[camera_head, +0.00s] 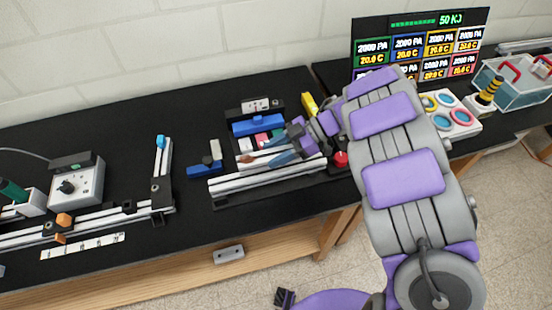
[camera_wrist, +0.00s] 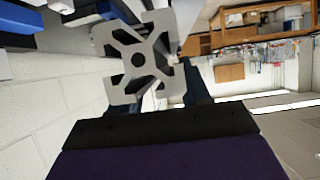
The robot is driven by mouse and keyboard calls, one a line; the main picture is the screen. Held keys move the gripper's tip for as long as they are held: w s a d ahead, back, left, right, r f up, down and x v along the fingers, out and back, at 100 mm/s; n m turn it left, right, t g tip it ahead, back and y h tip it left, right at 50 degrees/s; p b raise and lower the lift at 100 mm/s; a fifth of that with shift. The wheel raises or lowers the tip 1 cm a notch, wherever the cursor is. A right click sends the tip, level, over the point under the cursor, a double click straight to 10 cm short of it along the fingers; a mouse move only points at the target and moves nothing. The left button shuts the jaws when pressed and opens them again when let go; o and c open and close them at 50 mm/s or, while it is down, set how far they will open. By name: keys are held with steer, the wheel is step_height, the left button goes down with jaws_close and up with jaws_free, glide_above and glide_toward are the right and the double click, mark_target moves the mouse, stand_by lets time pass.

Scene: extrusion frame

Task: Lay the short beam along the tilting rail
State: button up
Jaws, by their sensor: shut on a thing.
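In the wrist view my gripper (camera_wrist: 158,88) is shut on the short beam (camera_wrist: 138,60), a silver slotted extrusion seen end-on between the dark fingers. In the head view my gripper (camera_head: 288,146) is over the parts tray at the middle of the bench; the held beam is hard to make out there. At the left, a silver rail (camera_head: 165,160) with a blue cap (camera_head: 160,142) meets a long silver rail (camera_head: 100,220) at a dark joint (camera_head: 160,190). I cannot tell for sure which rail is the tilting one.
Long silver bars (camera_head: 265,180) lie along the front of the tray area. A blue block (camera_head: 204,171) sits left of it, a red button (camera_head: 341,159) right. A control box (camera_head: 77,183) stands at the left. Black bench top (camera_head: 100,130) behind the rails is clear.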

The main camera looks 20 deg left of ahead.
step_height(320, 180, down, 4)
steer(key=shift+w+d+r+b, duration=0.1)
steer(key=shift+w+b, duration=0.05)
steer(key=shift+b, duration=0.55)
steer(key=shift+r, duration=0.1)
steer(key=o, duration=1.2)
steer(key=p+v, duration=0.3)
steer(key=v, duration=0.9)
